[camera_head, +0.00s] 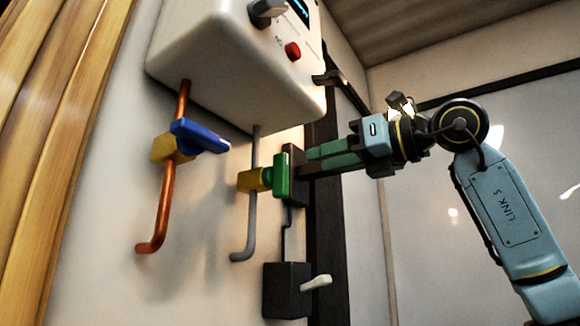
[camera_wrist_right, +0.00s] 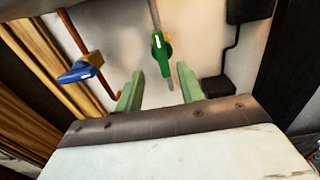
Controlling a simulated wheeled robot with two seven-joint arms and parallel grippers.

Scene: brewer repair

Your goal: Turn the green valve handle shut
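The green valve handle (camera_head: 282,175) sits on a brass valve body (camera_head: 255,180) on the grey pipe (camera_head: 243,242) below the white boiler. It runs roughly in line with that pipe. My right gripper (camera_head: 306,164) comes in from the right, its green fingertips just short of the handle. In the right wrist view the gripper (camera_wrist_right: 160,70) is open, with a gap between its fingers. The green handle (camera_wrist_right: 163,55) appears ahead, lined up with that gap, and its lower end shows between the fingertips. I see no grip on it. My left gripper is not in view.
A blue valve handle (camera_head: 200,137) on a copper pipe (camera_head: 165,210) is to the left. The white boiler (camera_head: 220,65) with a red button (camera_head: 292,51) hangs above. A black box with a pale lever (camera_head: 316,283) is below right. Wooden planks line the left.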

